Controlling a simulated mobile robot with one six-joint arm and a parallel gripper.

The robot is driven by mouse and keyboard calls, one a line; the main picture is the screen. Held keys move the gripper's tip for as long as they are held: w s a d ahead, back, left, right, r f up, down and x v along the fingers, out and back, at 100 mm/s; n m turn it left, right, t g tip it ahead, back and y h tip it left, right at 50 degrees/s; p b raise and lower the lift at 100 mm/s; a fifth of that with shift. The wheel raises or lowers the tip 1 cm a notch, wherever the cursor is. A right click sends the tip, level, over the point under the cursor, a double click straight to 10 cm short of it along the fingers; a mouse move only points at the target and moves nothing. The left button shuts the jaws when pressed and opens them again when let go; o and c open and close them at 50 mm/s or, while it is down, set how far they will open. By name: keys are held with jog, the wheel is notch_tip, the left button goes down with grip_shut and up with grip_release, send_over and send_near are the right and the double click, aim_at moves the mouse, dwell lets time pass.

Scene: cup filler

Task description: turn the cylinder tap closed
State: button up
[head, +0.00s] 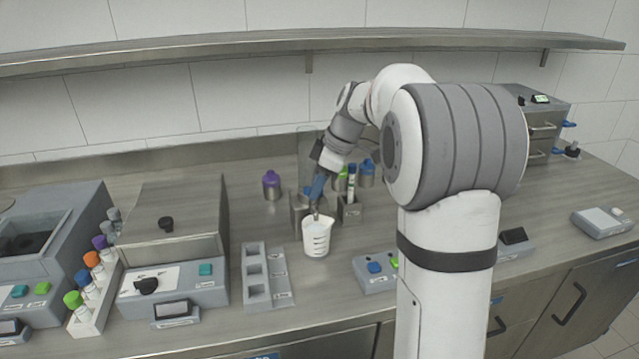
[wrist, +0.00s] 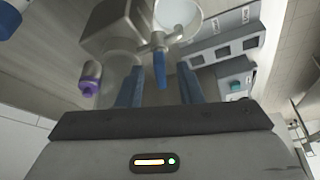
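The cylinder tap (wrist: 155,43) is a metal spout with a blue lever (wrist: 160,72), on a grey metal block (wrist: 108,32). In the head view a clear cylinder (head: 307,146) stands above that block, partly behind my arm. My gripper (wrist: 160,84) has two blue fingers, one on each side of the lever, with visible gaps between, so it is open. In the head view my gripper (head: 318,190) hides the lever and most of the tap. A white graduated beaker (head: 316,238) stands upright under the spout; its round mouth shows in the wrist view (wrist: 182,14).
A purple-capped bottle (head: 272,186) stands left of the block. A small rack (head: 350,209) with tubes and blue-capped bottles (head: 366,174) are close on the right. A grey slotted holder (head: 265,275) lies front left, a button box (head: 372,270) front right.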

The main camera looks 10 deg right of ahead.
jog(key=v, duration=0.7)
jog(key=shift+d+r, duration=0.15)
jog(key=shift+r, duration=0.2)
